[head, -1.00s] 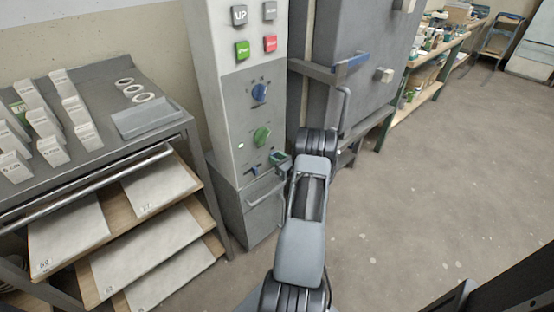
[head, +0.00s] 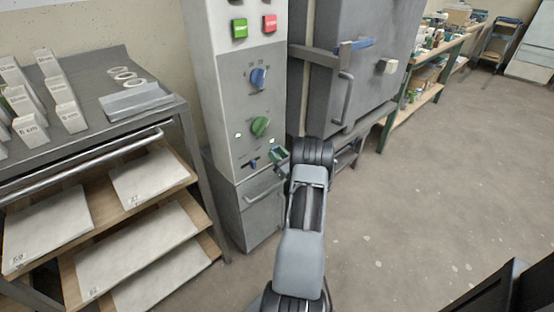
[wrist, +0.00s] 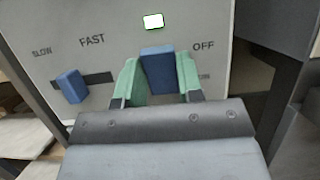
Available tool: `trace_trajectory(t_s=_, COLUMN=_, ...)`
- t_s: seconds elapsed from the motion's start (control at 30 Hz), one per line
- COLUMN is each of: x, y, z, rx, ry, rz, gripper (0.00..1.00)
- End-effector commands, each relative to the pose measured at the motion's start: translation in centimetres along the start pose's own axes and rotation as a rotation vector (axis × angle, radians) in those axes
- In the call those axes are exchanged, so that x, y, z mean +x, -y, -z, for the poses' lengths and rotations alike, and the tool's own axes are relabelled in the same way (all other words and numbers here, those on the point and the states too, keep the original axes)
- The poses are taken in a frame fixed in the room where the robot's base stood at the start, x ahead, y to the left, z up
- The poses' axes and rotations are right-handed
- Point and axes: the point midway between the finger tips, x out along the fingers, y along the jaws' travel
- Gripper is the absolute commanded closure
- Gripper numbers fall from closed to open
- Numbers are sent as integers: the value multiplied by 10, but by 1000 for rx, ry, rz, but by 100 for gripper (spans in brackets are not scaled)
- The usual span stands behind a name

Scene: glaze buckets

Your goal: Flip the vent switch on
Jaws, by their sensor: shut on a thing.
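The vent switch is a blue block-shaped lever (wrist: 158,72) on the light panel, beside the OFF label (wrist: 203,46); a fainter label below it is partly hidden. My gripper (wrist: 160,82) has green fingertips, one on each side of the lever, and is shut on it. In the head view my gripper (head: 279,156) is at the lower right of the control column (head: 228,110) and hides the lever. A small rectangular light (wrist: 153,21) glows above the lever; it also shows in the head view (head: 271,141).
A blue slider (wrist: 72,86) with SLOW and FAST labels is left of my gripper. Blue (head: 259,78) and green (head: 260,127) knobs sit above. A grey kiln (head: 350,70) stands right, a shelf cart (head: 150,110) left. Floor at right is clear.

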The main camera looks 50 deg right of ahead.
Motion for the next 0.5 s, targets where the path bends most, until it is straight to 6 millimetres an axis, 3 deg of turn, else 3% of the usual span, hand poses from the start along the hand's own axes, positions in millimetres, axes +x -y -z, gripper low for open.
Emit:
trace_trajectory(t_s=0.27, x=0, y=1, z=-1, rx=-1, ry=2, rz=2, gripper=90)
trace_trajectory(t_s=0.3, x=0, y=1, z=-1, rx=-1, ry=2, rz=2, gripper=63)
trace_trajectory(t_s=0.5, x=0, y=0, z=-1, rx=-1, ry=1, rz=1, gripper=44)
